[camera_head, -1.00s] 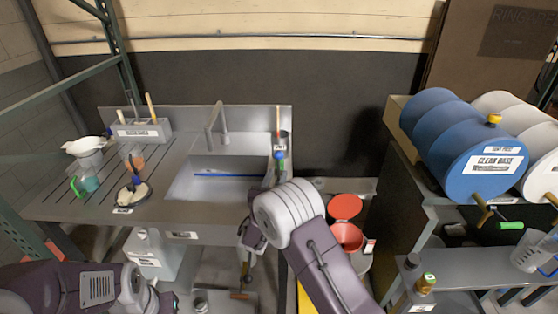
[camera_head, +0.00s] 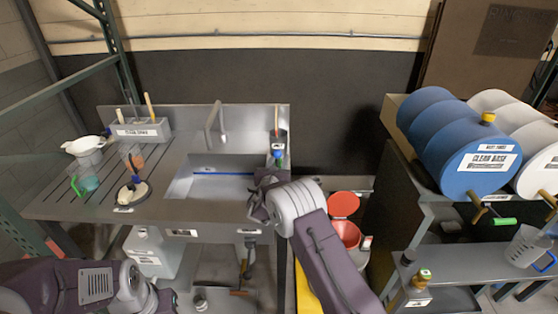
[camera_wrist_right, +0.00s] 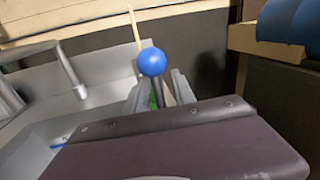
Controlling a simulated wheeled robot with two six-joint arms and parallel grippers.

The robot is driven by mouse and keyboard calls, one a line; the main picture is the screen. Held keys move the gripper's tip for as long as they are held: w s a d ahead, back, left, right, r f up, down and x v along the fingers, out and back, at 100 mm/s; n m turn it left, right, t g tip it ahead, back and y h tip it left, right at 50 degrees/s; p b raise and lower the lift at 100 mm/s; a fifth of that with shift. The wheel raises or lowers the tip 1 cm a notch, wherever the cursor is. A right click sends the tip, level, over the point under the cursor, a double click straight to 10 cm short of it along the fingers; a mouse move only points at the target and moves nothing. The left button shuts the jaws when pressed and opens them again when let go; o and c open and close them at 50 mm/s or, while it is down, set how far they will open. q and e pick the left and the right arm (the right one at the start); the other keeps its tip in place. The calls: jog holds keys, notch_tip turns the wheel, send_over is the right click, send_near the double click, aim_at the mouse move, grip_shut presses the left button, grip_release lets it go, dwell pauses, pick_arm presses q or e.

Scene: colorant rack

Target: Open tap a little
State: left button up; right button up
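A grey sink faucet (camera_head: 216,122) with a bent spout stands behind the basin (camera_head: 228,188); it also shows in the right wrist view (camera_wrist_right: 70,68). A blue ball knob (camera_wrist_right: 152,62) on a dark rod stands at the basin's right side, with something green low behind it. The knob is small in the head view (camera_head: 278,153). My right gripper (camera_wrist_right: 158,82) points at it; its grey fingers look apart, one on each side of the rod. Contact cannot be told. In the head view its fingertips are mostly hidden. My left gripper is at the lower left (camera_head: 160,298), its fingers unclear.
A cup (camera_head: 282,137) with a stick stands at the sink's back right corner. A blue barrel (camera_head: 470,150) lies on the right shelf.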

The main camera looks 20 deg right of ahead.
grip_shut()
dwell(1.3)
